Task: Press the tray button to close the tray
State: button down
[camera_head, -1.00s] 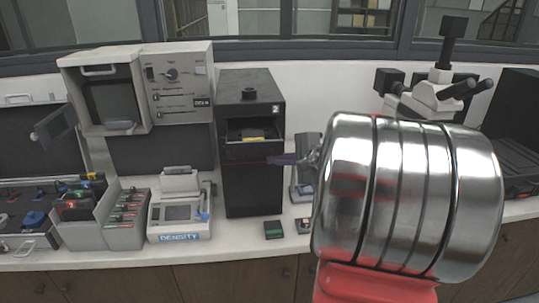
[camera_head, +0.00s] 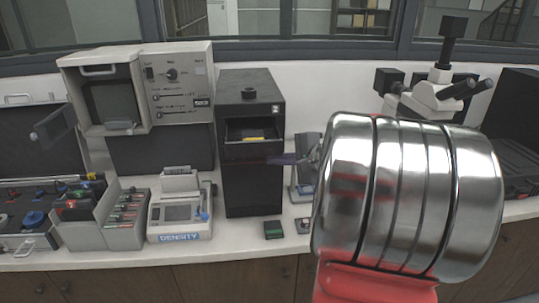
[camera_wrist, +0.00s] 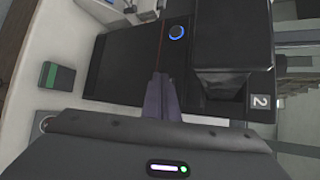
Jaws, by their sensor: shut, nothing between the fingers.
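The black mounting press (camera_head: 252,190) stands upright on the bench, left of my arm in the head view. Its upper front has an opening with the tray (camera_head: 250,133) and a yellow patch inside. In the wrist view, the press front (camera_wrist: 125,60) lies sideways, and a dark block, seemingly the tray (camera_wrist: 230,50), sticks out toward the camera. The button (camera_wrist: 177,32) with a blue lit ring sits beside that block. My gripper (camera_wrist: 160,82) is shut and empty, its fingertips short of the button in the picture. In the head view, my gripper (camera_head: 270,160) is before the press; contact cannot be told.
A small green-topped box (camera_head: 274,229) lies on the bench before the press, and also shows in the wrist view (camera_wrist: 48,75). The density device (camera_head: 180,213) stands left. A microscope (camera_head: 440,90) stands at the right, partly behind my arm.

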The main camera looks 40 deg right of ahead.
jog(key=shift+w+d+r, duration=0.1)
jog(key=shift+w+d, duration=0.35)
jog(key=shift+w, duration=0.1)
dwell(1.1)
jog(key=shift+s, duration=0.1)
jog(key=shift+s+a, duration=0.45)
jog(key=shift+s, duration=0.1)
dwell(0.4)
jog(key=shift+s+a, duration=0.7)
jog(key=shift+s, duration=0.35)
jog(key=shift+s+a, duration=0.7)
jog(key=shift+s, duration=0.3)
jog(key=shift+a, duration=0.1)
